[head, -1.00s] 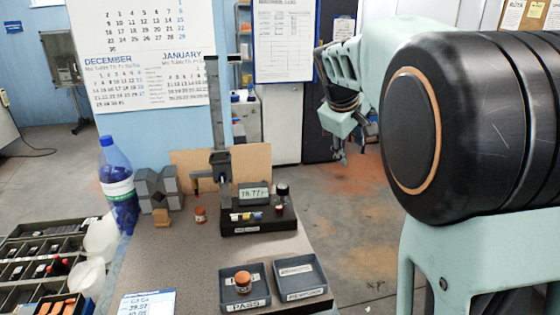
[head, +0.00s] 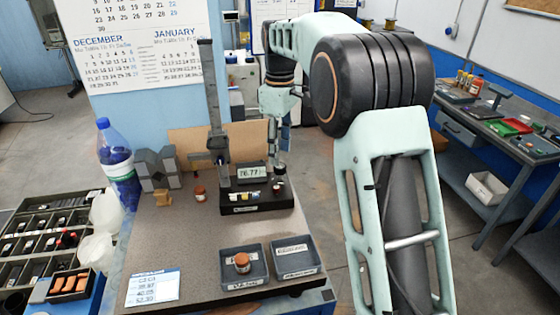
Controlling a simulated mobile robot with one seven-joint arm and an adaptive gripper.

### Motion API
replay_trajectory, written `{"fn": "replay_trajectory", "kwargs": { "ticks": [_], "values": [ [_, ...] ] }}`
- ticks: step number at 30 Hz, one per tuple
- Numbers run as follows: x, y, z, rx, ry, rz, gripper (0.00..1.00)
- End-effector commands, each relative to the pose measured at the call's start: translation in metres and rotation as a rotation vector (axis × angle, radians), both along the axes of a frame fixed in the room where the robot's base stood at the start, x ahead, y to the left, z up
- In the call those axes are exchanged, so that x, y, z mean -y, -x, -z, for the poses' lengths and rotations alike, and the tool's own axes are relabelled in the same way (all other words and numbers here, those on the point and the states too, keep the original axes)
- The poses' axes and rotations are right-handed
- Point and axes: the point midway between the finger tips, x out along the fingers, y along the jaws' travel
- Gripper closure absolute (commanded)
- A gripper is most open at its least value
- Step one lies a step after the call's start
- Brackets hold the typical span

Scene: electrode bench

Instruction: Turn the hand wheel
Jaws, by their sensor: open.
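The bench gauge has a dark upright column (head: 212,100) and a black base (head: 255,203) with small coloured buttons and a lit display (head: 251,171). My gripper (head: 279,162) points down over the right end of the base. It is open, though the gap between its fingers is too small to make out. A small dark round knob (head: 279,187) sits just below the fingertips; whether they touch it, I cannot tell. I cannot tell for certain whether this knob is the hand wheel. An orange-topped part (head: 242,262) sits in the left tray.
Two grey trays (head: 294,272) stand at the front of the bench. A blue bottle (head: 117,165), grey V-blocks (head: 157,168) and another small orange-topped part (head: 199,193) stand at the left. A card (head: 152,287) lies at the front. My arm spans the right side.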

Motion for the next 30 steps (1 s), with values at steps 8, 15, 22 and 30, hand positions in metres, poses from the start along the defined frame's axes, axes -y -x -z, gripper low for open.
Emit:
{"fn": "replay_trajectory", "kwargs": {
  "ticks": [8, 15, 22, 30],
  "values": [
    [0.000, 0.000, 0.037, 0.000, 0.001, 0.001, 0.58],
    [0.000, 0.000, 0.044, 0.001, 0.000, 0.001, 0.58],
    [0.000, 0.000, 0.043, 0.002, 0.001, 0.001, 0.69],
    [0.000, 0.000, 0.043, 0.002, 0.001, 0.001, 0.98]
  ]
}}
